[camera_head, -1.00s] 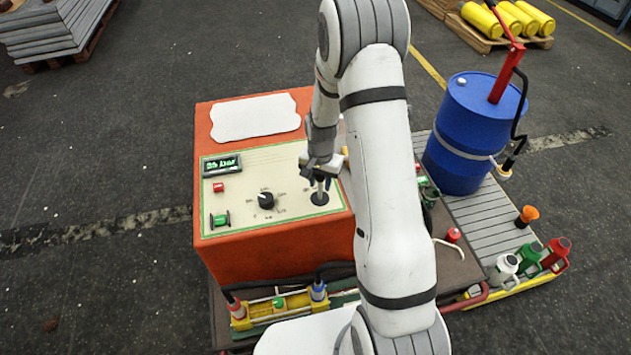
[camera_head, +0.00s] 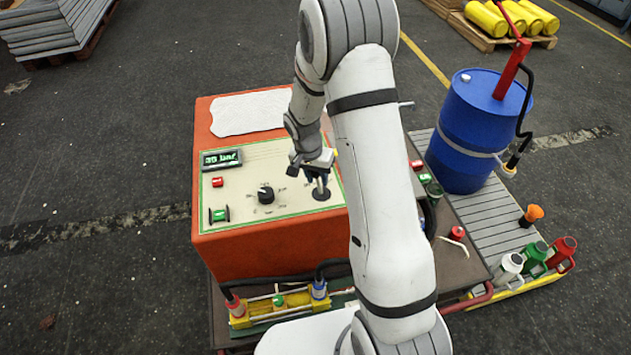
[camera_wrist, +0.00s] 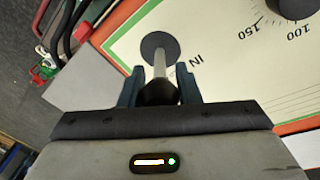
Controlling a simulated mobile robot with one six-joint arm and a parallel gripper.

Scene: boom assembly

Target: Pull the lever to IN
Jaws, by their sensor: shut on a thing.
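The lever (camera_wrist: 160,63) rises from a round dark base on the cream control panel (camera_head: 245,205) of the orange cabinet. In the wrist view the word IN is printed on the panel beside the lever's base. My gripper (camera_wrist: 158,88) is shut on the lever's dark knob, with one blue-grey finger on each side. In the head view my gripper (camera_head: 318,178) is over the right part of the panel, and the lever tilts under it. The lever's upper end is partly hidden by the fingers.
Left of the lever are a dark dial (camera_head: 266,194), a green display (camera_head: 222,159), a red button (camera_head: 217,182) and a green switch (camera_head: 219,215). A blue drum (camera_head: 470,130) with a red pump stands to the right. Several bottles stand at the lower right.

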